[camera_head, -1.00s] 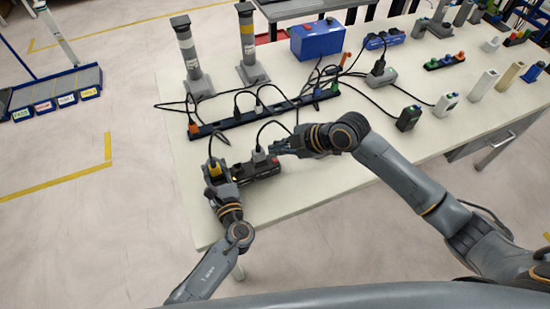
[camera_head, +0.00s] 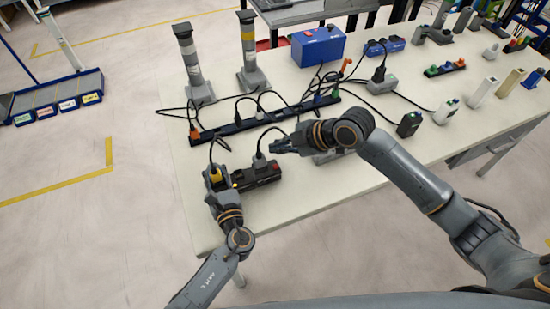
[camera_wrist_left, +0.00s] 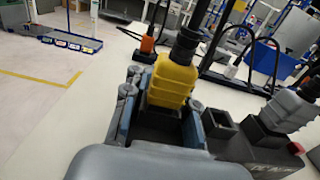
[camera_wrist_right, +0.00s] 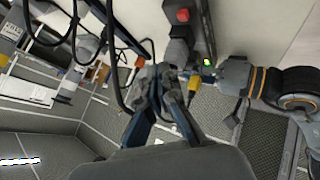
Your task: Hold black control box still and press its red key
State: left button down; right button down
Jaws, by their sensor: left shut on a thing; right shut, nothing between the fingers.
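The black control box (camera_head: 262,180) lies near the table's left front corner. Its red key (camera_head: 275,166) is at the right end; it also shows in the left wrist view (camera_wrist_left: 296,148) and right wrist view (camera_wrist_right: 183,15). A yellow plug (camera_wrist_left: 172,82) and a grey plug (camera_wrist_left: 288,108) stand in the box. A small green light (camera_wrist_right: 207,62) shows near its other end. My left gripper (camera_head: 215,178) is shut at the box's left end, around the yellow plug's place; the exact contact is unclear. My right gripper (camera_head: 277,147) is shut and empty, above and apart from the red key.
A long black power strip (camera_head: 245,122) with cables lies behind the box. Two grey posts (camera_head: 190,60) (camera_head: 250,50) and a blue box (camera_head: 318,45) stand farther back. Chargers and plugs (camera_head: 410,120) fill the right side. The table (camera_head: 300,195) in front is clear.

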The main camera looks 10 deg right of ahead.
pick_arm(q)
jog(key=c, duration=1)
grip_release()
